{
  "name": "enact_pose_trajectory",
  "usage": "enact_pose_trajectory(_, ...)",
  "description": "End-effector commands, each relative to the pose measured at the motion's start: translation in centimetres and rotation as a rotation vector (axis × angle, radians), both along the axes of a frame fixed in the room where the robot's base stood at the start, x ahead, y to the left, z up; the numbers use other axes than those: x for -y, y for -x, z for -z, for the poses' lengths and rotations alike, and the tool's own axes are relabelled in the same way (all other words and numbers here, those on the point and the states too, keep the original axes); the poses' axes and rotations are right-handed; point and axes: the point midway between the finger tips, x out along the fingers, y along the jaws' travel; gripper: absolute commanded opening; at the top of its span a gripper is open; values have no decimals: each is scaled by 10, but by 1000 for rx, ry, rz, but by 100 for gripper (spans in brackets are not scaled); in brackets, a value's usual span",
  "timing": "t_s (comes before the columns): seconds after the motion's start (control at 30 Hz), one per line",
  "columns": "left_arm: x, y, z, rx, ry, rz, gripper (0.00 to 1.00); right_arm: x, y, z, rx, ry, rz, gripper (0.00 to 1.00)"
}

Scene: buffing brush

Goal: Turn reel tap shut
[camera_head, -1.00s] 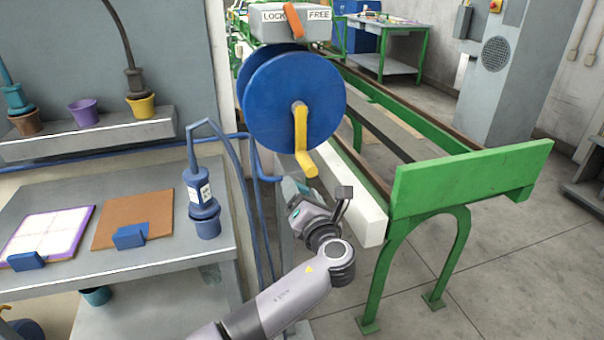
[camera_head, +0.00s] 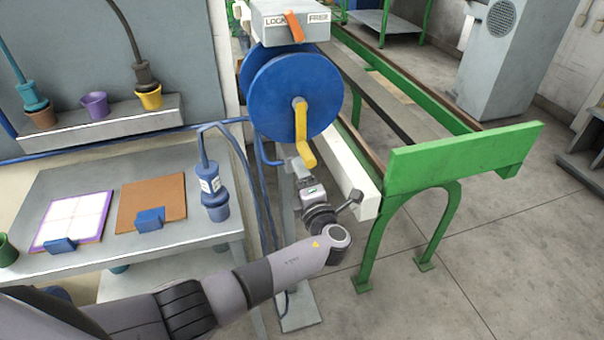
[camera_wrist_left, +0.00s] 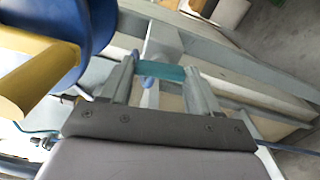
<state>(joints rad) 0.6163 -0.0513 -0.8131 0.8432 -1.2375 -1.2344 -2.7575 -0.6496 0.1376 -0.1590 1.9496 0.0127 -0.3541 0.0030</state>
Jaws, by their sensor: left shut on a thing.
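The hose reel (camera_head: 297,95) is a blue drum with a yellow crank (camera_head: 301,130), standing on a grey post. In the left wrist view, a teal bar (camera_wrist_left: 170,73), seemingly the reel tap's handle, lies crosswise between my fingers. My left gripper (camera_wrist_left: 158,78) is shut on it. In the head view my left gripper (camera_head: 298,166) is just below the crank's yellow grip. The wrist hides most of the tap there. The crank also looms close at the left of the wrist view (camera_wrist_left: 40,75). My right gripper is not in view.
A grey LOCK/FREE box (camera_head: 290,20) with an orange lever tops the reel. A green-framed bench (camera_head: 465,150) stands to the right. A grey table (camera_head: 110,250) at left carries boards and a blue plugged holder (camera_head: 213,190). Blue hoses hang beside the post.

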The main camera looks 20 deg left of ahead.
Motion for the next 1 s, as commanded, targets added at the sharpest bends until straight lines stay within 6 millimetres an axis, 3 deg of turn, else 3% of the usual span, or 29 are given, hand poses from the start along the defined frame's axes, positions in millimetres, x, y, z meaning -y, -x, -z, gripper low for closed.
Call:
enact_pose_trajectory(0.3,-2,0,0,-73,-111,-3,31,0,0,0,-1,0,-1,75)
enact_pose_trajectory(0.87,-2,0,-1,-90,-138,-3,31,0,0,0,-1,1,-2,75)
enact_pose_trajectory(0.9,-2,0,-1,-90,-138,-3,68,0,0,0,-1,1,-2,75)
enact_pose_trajectory(0.97,-2,0,-1,-90,-138,-2,87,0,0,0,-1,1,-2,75)
enact_pose_trajectory(1.0,-1,0,-1,-90,-137,-2,87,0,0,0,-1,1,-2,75)
